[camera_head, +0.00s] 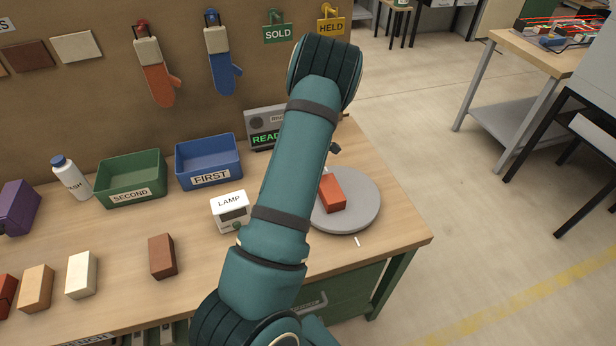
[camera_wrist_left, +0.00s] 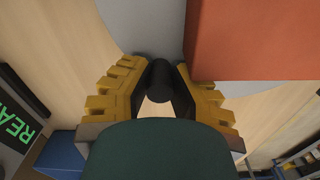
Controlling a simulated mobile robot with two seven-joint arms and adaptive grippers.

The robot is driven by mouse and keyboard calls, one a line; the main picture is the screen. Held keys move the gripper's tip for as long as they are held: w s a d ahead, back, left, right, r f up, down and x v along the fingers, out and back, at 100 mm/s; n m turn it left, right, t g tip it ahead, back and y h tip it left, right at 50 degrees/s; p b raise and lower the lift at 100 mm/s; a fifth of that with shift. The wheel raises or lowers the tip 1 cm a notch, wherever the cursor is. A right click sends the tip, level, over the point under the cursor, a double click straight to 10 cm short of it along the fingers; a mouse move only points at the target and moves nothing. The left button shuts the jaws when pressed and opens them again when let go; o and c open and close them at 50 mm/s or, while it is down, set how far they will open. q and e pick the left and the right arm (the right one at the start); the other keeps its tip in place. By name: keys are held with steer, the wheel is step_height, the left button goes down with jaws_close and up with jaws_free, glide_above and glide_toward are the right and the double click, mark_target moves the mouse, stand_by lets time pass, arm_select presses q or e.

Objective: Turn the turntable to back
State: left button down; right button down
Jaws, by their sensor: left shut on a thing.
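The round grey turntable (camera_head: 362,207) sits near the right end of the workbench, partly hidden by my arm. An orange-red brick (camera_head: 333,194) lies on it. In the left wrist view the brick (camera_wrist_left: 255,40) fills the upper right, beside the turntable's grey surface (camera_wrist_left: 150,22). My left gripper (camera_wrist_left: 161,74) has its yellow fingers shut on a black upright handle (camera_wrist_left: 160,88) at the turntable's rim. In the head view this gripper is hidden behind my teal arm. My right gripper is in no view.
A white mark (camera_head: 357,241) lies on the bench just in front of the turntable. A LAMP box (camera_head: 229,209) stands left of my arm. The FIRST bin (camera_head: 208,163), SECOND bin (camera_head: 131,180) and a READY display (camera_head: 263,133) stand behind. Several bricks line the bench's front left.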

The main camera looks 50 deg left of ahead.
arm_select(q)
steer(key=shift+s+f, duration=0.1)
steer(key=shift+s, duration=0.15)
steer(key=c, duration=0.8)
jaws_free()
steer(key=shift+a, duration=0.1)
steer(key=shift+c, duration=0.2)
steer(key=shift+w+r, duration=0.1)
steer(key=shift+r, duration=0.15)
step_height(320, 180, up, 12)
steer(key=shift+f, duration=0.2)
